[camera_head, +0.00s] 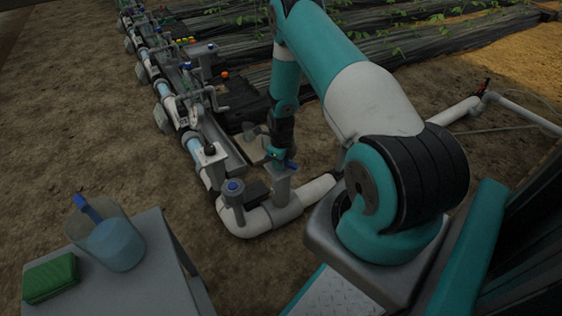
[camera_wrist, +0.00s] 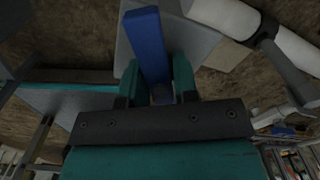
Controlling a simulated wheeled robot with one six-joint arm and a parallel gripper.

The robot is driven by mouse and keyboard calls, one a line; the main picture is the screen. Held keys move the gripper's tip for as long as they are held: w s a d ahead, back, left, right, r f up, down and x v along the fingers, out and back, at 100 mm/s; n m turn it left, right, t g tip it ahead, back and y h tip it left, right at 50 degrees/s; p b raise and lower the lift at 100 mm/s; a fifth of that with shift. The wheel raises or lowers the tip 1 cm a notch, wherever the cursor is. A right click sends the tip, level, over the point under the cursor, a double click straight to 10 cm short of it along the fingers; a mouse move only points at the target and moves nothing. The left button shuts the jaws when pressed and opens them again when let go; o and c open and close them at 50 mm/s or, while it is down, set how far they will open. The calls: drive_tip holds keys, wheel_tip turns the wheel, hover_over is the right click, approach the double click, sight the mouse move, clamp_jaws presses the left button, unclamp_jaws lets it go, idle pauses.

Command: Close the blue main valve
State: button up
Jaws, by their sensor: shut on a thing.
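The blue main valve's lever handle (camera_head: 291,165) sits on top of a grey valve body (camera_head: 281,188) on the white pipe. In the wrist view the blue handle (camera_wrist: 150,42) runs between my two teal fingers, over a grey block. My gripper (camera_head: 276,156) is at the valve from above, shut on the handle. It also shows in the wrist view (camera_wrist: 157,85). My fingers and arm hide part of the handle in the head view, and I cannot tell its exact angle to the pipe there.
A grey table (camera_head: 155,257) holds a clear jug (camera_head: 117,245) and a green sponge (camera_head: 49,278). A pipe line with several fittings runs up left.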

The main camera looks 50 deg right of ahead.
drive_tip(key=m, duration=0.3)
drive_tip(key=shift+m+p, duration=0.3)
drive_tip(key=shift+m, duration=0.6)
drive_tip(key=o, duration=0.9)
drive_tip(key=shift+o, duration=0.2)
wheel_tip(320, 180, up, 10)
drive_tip(key=p, duration=0.8)
drive_tip(key=shift+r, duration=0.1)
